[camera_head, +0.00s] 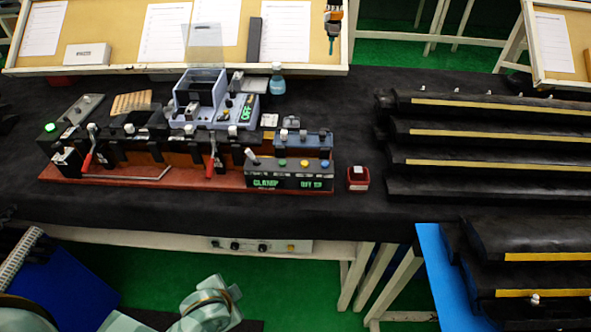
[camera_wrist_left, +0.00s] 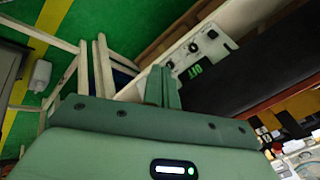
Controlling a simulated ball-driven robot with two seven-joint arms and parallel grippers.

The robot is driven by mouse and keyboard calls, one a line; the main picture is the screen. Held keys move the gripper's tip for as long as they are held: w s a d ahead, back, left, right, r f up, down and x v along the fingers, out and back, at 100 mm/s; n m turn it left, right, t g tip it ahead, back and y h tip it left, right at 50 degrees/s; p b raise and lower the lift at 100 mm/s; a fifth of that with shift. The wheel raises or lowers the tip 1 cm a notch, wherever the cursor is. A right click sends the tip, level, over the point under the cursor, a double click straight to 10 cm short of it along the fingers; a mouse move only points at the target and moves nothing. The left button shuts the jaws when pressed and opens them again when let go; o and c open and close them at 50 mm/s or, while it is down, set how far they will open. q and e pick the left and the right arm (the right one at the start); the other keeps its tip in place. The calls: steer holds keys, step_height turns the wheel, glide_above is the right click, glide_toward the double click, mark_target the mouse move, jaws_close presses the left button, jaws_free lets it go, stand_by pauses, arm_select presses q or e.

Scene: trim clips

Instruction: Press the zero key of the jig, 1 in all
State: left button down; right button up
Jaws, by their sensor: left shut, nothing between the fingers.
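The jig is a long dark fixture on a red-brown base (camera_head: 205,181) on the black table, with red-handled levers. At its right end is a black control box (camera_head: 290,183) with green lettering that seems to read CLAMP, and yellow, green and other coloured buttons (camera_head: 304,163) on top. A grey-blue device (camera_head: 190,103) with a green display stands behind. I cannot tell which key is the zero key. My left gripper (camera_wrist_left: 161,87) is shut and empty in the left wrist view, below and in front of the table, apart from the jig. My right gripper is not in view.
A small red box (camera_head: 358,179) stands right of the jig. Dark trim parts with yellow strips (camera_head: 470,133) fill the right side. A blue bottle (camera_head: 277,80) stands behind. A panel with knobs (camera_head: 262,246) is under the table's front edge. An orange-topped tool (camera_head: 333,22) hangs at the back.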

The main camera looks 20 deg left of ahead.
arm_select(q)
steer(key=w+d+r+m+t+h+p, duration=0.1)
steer(key=w+r, duration=0.2)
steer(key=r, duration=0.3)
steer(key=w+d+r+m+t+p, duration=0.1)
steer(key=w+d+r, duration=0.15)
steer(key=r, duration=0.35)
steer(key=w+d+r+m+h+p, duration=0.1)
steer(key=w+d+r+m+h, duration=0.1)
steer(key=w+d+r+m, duration=0.3)
steer(key=w+d+r+h+p, duration=0.1)
steer(key=w+d+r+h, duration=0.15)
steer(key=w, duration=0.45)
step_height(320, 180, up, 8)
steer(key=r+m+h, duration=0.1)
steer(key=m+h, duration=0.1)
glide_above(305, 164)
steer(key=a, duration=0.1)
steer(key=shift+s+f, duration=0.15)
steer(key=shift+f, duration=0.1)
steer(key=shift+f+b, duration=0.1)
steer(key=shift+b, duration=0.25)
steer(key=shift+h, duration=0.25)
step_height(305, 164, down, 7)
steer(key=b, duration=0.7)
steer(key=shift+f, duration=0.85)
